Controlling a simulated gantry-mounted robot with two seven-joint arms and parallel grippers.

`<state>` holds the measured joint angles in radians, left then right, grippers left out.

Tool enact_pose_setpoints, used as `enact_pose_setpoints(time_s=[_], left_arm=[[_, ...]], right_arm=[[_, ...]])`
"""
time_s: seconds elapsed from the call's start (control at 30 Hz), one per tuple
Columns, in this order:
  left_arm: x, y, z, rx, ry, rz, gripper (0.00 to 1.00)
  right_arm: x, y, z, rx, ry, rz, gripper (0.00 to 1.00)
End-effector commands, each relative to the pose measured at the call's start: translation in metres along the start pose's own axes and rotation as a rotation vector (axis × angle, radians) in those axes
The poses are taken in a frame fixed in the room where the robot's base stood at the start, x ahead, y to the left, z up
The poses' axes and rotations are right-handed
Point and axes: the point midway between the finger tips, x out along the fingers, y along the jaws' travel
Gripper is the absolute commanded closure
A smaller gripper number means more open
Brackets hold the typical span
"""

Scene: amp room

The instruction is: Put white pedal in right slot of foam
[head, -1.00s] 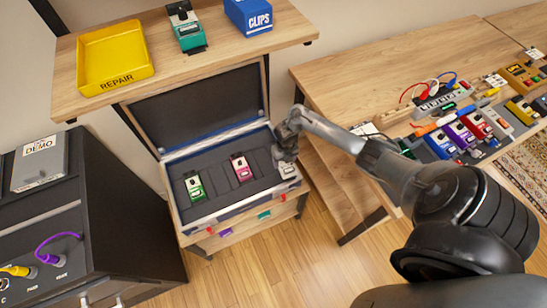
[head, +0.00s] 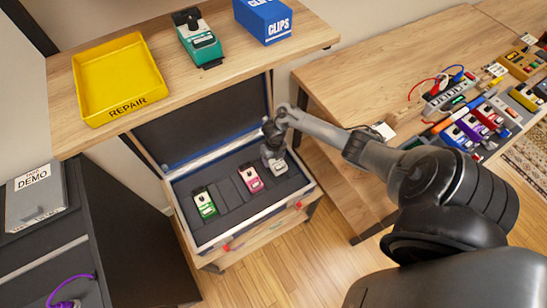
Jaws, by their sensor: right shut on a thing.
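The white pedal (head: 280,168) is at the right end of the dark foam (head: 227,191) in the open case. My right gripper (head: 272,155) is above and behind it, shut on it; the fingers partly hide the pedal. Whether the pedal is fully seated in the right slot cannot be told. A green pedal (head: 205,204) sits in the left part of the foam and a pink pedal (head: 250,178) sits between it and the white one. My left gripper is not in view.
The case lid (head: 205,125) stands open behind the foam. A shelf above holds a yellow REPAIR tray (head: 122,109), a teal pedal (head: 200,42) and a blue CLIPS box (head: 264,20). A wooden bench (head: 345,100) with several pedals is at right.

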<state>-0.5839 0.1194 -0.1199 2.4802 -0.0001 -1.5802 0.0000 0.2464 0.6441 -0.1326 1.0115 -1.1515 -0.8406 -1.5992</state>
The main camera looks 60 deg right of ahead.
Motion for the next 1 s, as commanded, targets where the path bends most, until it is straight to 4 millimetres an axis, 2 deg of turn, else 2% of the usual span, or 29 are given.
enact_pose_setpoints(time_s=[0.1, 0.5, 1.0], left_arm=[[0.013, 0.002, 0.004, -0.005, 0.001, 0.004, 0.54], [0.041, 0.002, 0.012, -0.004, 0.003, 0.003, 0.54], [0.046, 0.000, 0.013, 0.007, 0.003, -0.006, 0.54]], right_arm=[[0.014, 0.000, 0.001, 0.000, -0.001, 0.000, 0.80], [0.045, 0.000, 0.001, -0.001, -0.002, -0.001, 0.80], [0.051, 0.000, 0.001, -0.001, -0.002, 0.000, 0.80]])
